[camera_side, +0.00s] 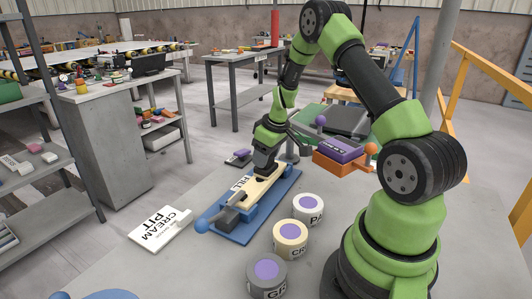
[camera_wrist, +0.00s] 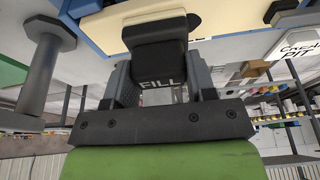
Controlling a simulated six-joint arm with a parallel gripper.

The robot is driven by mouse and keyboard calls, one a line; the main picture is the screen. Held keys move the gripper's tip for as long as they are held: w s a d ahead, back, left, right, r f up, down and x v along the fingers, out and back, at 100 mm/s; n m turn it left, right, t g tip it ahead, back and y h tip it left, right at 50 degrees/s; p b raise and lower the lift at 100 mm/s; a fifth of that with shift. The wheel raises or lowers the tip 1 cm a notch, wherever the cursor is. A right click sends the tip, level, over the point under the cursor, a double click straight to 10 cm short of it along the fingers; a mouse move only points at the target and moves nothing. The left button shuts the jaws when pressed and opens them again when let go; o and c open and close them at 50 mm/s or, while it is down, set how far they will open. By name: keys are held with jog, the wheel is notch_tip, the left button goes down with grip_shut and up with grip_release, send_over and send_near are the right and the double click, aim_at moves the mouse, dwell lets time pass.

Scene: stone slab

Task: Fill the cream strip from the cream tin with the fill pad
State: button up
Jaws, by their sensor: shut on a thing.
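My gripper (camera_side: 264,158) is shut on the dark fill pad, which shows in the wrist view (camera_wrist: 158,48) between the fingers with FILL lettering on its near side. In the side view the pad is low over the cream strip (camera_side: 262,190), toward its far half. I cannot tell whether it touches. The strip lies in a blue fixture (camera_side: 240,234) and also shows in the wrist view (camera_wrist: 110,32). The cream tin (camera_side: 290,241), marked CR, stands to the right of the fixture with a purple disc on top.
A grey tin (camera_side: 262,284) and a white tin marked PA (camera_side: 306,215) flank the cream tin. A CREAM PIT card (camera_side: 160,229) lies left of the fixture. An orange block with a purple top (camera_side: 340,160) stands behind, right. The slab's front left is mostly bare.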

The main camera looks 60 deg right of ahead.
jog(key=shift+a+r, duration=0.1)
jog(key=shift+a, duration=3.15)
jog(key=shift+d+f, duration=0.2)
jog(key=shift+d, duration=3.1)
jog(key=shift+r, duration=0.1)
jog(key=shift+r, duration=3.05)
